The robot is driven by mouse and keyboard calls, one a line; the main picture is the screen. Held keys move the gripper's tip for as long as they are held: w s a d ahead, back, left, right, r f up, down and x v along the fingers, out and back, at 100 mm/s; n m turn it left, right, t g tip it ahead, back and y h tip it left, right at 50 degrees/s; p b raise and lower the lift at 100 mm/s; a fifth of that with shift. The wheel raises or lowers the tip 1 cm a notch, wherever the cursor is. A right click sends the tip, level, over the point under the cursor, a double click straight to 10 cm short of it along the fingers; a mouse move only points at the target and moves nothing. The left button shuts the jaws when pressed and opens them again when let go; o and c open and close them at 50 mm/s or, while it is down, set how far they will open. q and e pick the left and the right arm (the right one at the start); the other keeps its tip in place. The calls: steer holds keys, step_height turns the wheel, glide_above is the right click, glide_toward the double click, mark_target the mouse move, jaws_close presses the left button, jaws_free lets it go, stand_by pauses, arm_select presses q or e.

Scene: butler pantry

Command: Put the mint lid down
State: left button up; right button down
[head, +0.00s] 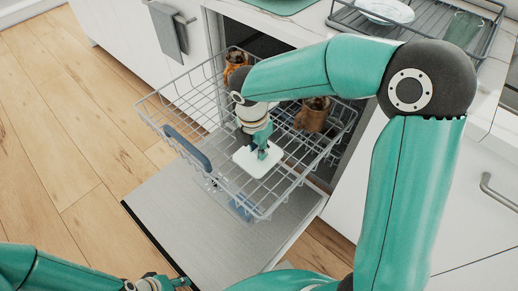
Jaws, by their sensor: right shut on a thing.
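The pale mint lid (246,164), a flat rounded square, is over the front part of the pulled-out dishwasher rack (200,90). My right gripper (262,152) reaches down from above and is shut on the lid, covering part of its middle. I cannot tell whether the lid touches the rack wires. My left gripper (180,282) shows only partly at the bottom edge, well away from the lid, and its fingers are not clear.
Brown mugs stand in the rack, one at the back (235,62) and one at the right (312,116). A blue handle (187,147) runs along the rack's front. The open dishwasher door (180,215) lies below. A drying rack (425,22) with a plate is on the counter.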

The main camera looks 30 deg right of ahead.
mark_target(255, 154)
steer(key=shift+f, duration=0.15)
steer(key=c, duration=1.1)
jaws_free()
steer(key=shift+o, duration=0.2)
step_height(255, 154, up, 12)
steer(key=a+p, duration=0.1)
steer(key=p, duration=0.2)
steer(key=shift+s+a, duration=0.15)
steer(key=shift+s, duration=0.05)
steer(key=shift+s, duration=0.15)
